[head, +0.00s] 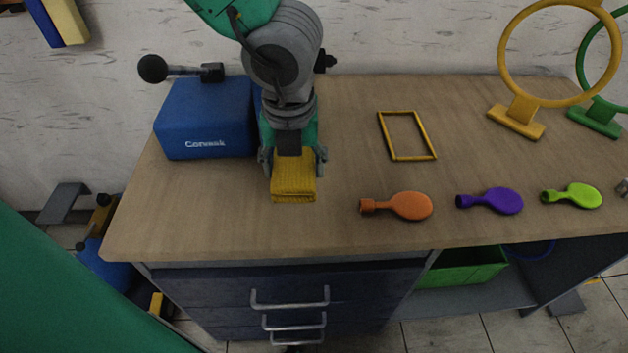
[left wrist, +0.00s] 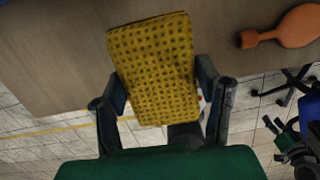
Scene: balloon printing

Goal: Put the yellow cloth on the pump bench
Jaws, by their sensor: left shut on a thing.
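The yellow cloth (head: 293,187) is a folded, dotted pad between the fingers of my left gripper (head: 292,160), over the left part of the wooden bench (head: 230,215). The left gripper is shut on it. In the left wrist view the cloth (left wrist: 155,65) fills the middle between the two dark fingers of the left gripper (left wrist: 165,105). Whether the cloth touches the bench top cannot be told. A blue box pump (head: 205,120) with a black-knobbed lever stands on the bench just left of the gripper. My right gripper is not clearly in view.
An orange balloon (head: 410,206), a purple balloon (head: 492,200) and a green balloon (head: 575,195) lie along the front right. A yellow frame (head: 428,140) lies behind them. A yellow ring stand (head: 517,120) and a green ring stand (head: 597,118) are at the back right. Drawers (head: 230,300) are below.

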